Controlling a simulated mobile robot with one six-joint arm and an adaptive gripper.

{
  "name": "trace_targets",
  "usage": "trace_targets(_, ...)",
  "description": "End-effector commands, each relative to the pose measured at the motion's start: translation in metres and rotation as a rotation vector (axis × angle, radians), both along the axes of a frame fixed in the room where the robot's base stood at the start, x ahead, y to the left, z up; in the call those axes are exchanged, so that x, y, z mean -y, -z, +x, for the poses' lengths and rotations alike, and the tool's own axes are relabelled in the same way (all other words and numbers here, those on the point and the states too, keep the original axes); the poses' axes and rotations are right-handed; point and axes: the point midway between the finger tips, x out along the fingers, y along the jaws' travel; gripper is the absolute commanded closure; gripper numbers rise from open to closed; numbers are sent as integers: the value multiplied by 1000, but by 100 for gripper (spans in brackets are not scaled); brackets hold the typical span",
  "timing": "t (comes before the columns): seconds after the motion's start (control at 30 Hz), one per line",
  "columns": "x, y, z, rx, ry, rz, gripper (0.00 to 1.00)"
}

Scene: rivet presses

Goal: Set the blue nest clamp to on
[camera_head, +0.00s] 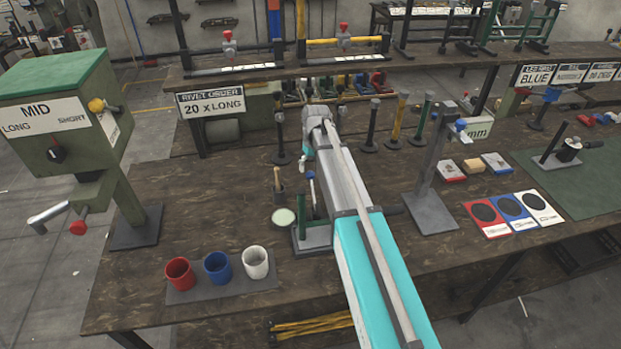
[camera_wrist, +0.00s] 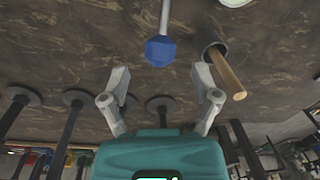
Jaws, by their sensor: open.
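The blue nest clamp shows as a lever with a blue ball knob (camera_head: 311,175) on a thin pale rod, by a small green and grey fixture (camera_head: 311,238) on the bench. In the wrist view the blue knob (camera_wrist: 160,50) lies just beyond the fingertips, near the middle of the gap between them. My gripper (camera_wrist: 161,80) is open and empty, with a finger on each side. In the head view my gripper (camera_head: 303,162) is partly hidden by my arm, close to the knob. I cannot tell whether the lever is at on or off.
A dark cup with a wooden handle (camera_wrist: 227,73) stands close beside the knob. A pale green disc (camera_head: 284,218) lies near the fixture. Red (camera_head: 180,274), blue (camera_head: 217,268) and white cups (camera_head: 256,263) stand in front. Several dark posts (camera_head: 372,128) stand behind.

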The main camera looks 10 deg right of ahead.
Motion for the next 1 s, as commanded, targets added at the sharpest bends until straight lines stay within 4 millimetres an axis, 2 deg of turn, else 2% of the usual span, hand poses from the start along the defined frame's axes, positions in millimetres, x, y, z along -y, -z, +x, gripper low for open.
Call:
trace_targets(0.1,-1,13,0,0,0,0,20)
trace_targets(0.4,-2,30,-1,0,0,0,20)
trace_targets(0.93,-3,33,-1,0,0,0,20)
trace_targets(1.0,-3,33,-1,0,0,0,31)
